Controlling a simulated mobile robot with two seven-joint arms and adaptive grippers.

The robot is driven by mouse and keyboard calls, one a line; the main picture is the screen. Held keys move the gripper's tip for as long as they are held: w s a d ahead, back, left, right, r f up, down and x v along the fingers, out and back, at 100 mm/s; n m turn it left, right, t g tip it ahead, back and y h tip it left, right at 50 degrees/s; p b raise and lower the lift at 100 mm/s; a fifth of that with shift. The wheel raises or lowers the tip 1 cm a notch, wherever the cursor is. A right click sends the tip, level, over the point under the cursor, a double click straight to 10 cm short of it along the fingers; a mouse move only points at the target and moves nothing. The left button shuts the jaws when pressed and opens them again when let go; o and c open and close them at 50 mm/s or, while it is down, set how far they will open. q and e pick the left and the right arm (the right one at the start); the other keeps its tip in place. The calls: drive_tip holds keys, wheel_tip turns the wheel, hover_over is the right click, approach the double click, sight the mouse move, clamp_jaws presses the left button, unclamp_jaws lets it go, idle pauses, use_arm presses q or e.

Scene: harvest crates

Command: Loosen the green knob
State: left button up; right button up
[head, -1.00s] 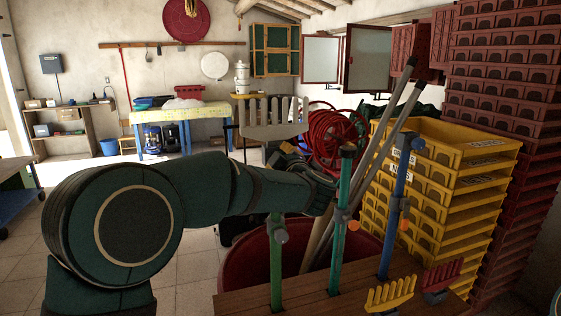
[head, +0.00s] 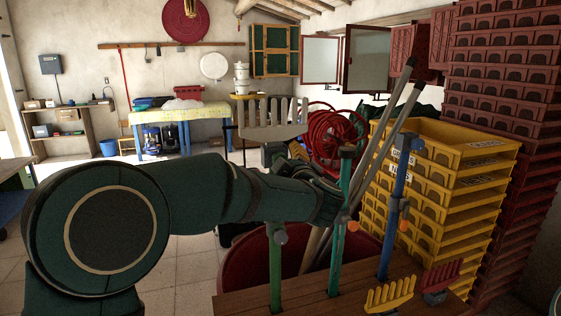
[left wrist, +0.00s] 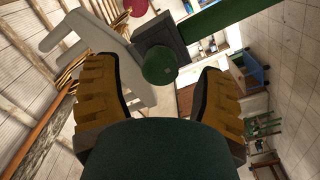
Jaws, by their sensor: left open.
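The green knob (left wrist: 160,66) is round and sits on a dark grey clamp (left wrist: 161,36) in the left wrist view. The clamp joins a green pole (left wrist: 232,12) beside a pale rake head (left wrist: 85,42). My left gripper (left wrist: 161,88) is open, with one yellow-padded finger on each side of the knob and visible gaps between. In the head view the rake head (head: 262,122) stands above my left arm, which hides the clamp and knob. The lower green pole (head: 276,270) shows beneath the arm. My right gripper is out of view.
A second green-teal pole (head: 339,245) and a blue pole (head: 391,220) stand close on the right in a wooden rack (head: 318,305). Behind are leaning handles (head: 378,140), a red tub (head: 240,270) and stacked yellow crates (head: 455,160). Floor at left is open.

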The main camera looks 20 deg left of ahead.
use_arm(q)
drive_tip(key=v, duration=0.8)
drive_tip(key=shift+s+d, duration=0.25)
wheel_tip(320, 180, down, 32)
drive_tip(key=d+m+g+h, duration=0.2)
drive_tip(key=m+g+h, duration=0.1)
drive_tip(key=m+h, duration=0.7)
drive_tip(key=s+f+m+g+h, duration=0.2)
drive_tip(key=s+f+g, duration=0.3)
drive_tip(key=s+f, duration=0.5)
drive_tip(key=s+d+f+m+g+h, duration=0.1)
drive_tip(key=s+f+m+g, duration=0.2)
drive_tip(key=s+f, duration=0.7)
drive_tip(key=s+g, duration=0.2)
drive_tip(key=s, duration=0.3)
drive_tip(key=shift+m+h, duration=0.3)
drive_tip(key=shift+h, duration=0.1)
drive_tip(key=shift+w, duration=0.1)
